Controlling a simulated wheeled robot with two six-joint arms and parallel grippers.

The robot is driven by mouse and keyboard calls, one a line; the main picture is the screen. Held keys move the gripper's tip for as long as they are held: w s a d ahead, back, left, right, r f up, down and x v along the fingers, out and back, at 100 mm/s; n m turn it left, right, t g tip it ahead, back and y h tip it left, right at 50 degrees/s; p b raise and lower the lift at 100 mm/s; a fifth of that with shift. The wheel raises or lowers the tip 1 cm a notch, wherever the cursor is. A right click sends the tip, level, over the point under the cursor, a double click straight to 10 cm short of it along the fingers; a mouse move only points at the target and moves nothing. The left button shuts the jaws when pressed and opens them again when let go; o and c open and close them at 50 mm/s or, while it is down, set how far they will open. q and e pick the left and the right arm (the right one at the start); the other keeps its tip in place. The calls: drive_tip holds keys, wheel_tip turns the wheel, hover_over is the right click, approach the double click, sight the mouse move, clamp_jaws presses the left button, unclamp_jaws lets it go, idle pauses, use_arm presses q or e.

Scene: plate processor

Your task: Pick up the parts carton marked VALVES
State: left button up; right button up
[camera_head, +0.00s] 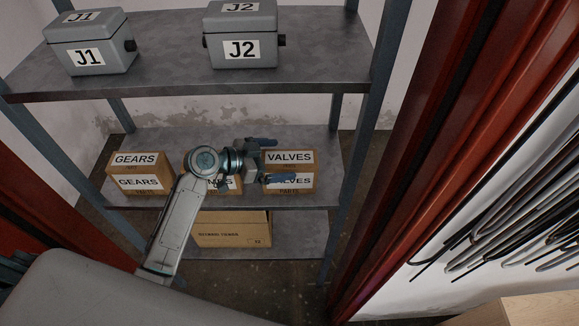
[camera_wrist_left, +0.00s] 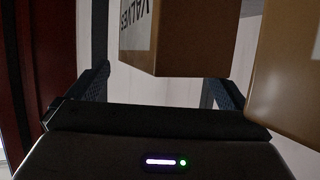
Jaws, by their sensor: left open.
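The VALVES carton (camera_head: 303,158) is a brown box with white labels on its top and front, at the right of the middle shelf. My left gripper (camera_head: 280,160) is open at its left side, with one finger near its back and one across its front label. In the left wrist view, the VALVES carton (camera_wrist_left: 190,40) shows beyond and between the open fingers (camera_wrist_left: 160,85). I cannot tell whether the fingers touch it. The GEARS carton (camera_head: 136,172) sits at the left of the same shelf. A middle carton (camera_head: 228,186) is mostly hidden by my left arm. My right gripper is out of view.
The middle shelf (camera_head: 237,203) has blue-grey posts; one post (camera_head: 358,150) stands right of the VALVES carton. Grey boxes J1 (camera_head: 90,42) and J2 (camera_head: 241,34) sit on the shelf above. A larger carton (camera_head: 232,233) sits below. Another carton (camera_wrist_left: 292,70) is close at right in the wrist view.

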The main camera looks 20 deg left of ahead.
use_arm(q)
drive_tip(key=shift+x, duration=0.85)
drive_tip(key=shift+s, duration=0.15)
drive_tip(key=c, duration=2.1)
